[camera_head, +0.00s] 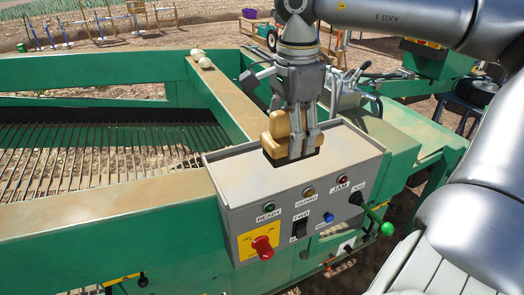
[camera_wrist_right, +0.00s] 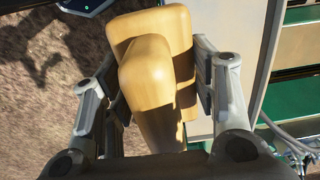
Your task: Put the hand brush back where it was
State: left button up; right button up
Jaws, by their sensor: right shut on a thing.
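The hand brush shows a yellow-tan wooden body (camera_head: 278,126) between the fingers of my right gripper (camera_head: 299,146). It is just above or on the top of the grey control box (camera_head: 232,172); I cannot tell whether it touches. A dark patch lies under it, which may be bristles or shadow. In the right wrist view the wooden brush (camera_wrist_right: 150,70) fills the space between the two finger pads of my right gripper (camera_wrist_right: 160,85), which is shut on it. Its bristles are hidden there. My left gripper is not in view.
The control box front has a red stop button (camera_head: 262,247), a green-knobbed lever (camera_head: 387,228) and small lamps. Green machine beams surround a slatted bed (camera_head: 90,150) at left. Two onions (camera_head: 204,62) sit on the beam behind. The box top is clear left of the brush.

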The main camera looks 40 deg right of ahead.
jog(key=w+f+p, duration=0.1)
jog(key=w+f, duration=0.1)
jog(key=w, duration=0.1)
jog(key=w+f, duration=0.3)
jog(key=w+d+f+p, duration=0.1)
jog(key=w+f, duration=0.1)
jog(key=w, duration=0.1)
jog(key=shift+w+f+p, duration=0.15)
jog(key=shift+p, duration=0.15)
jog(key=shift+w+d+f, duration=0.1)
jog(key=shift+w+f, duration=0.05)
jog(key=shift+f, duration=0.1)
notch_tip(320, 180, down, 3)
jog(key=shift+p, duration=0.35)
jog(key=shift+f, duration=0.1)
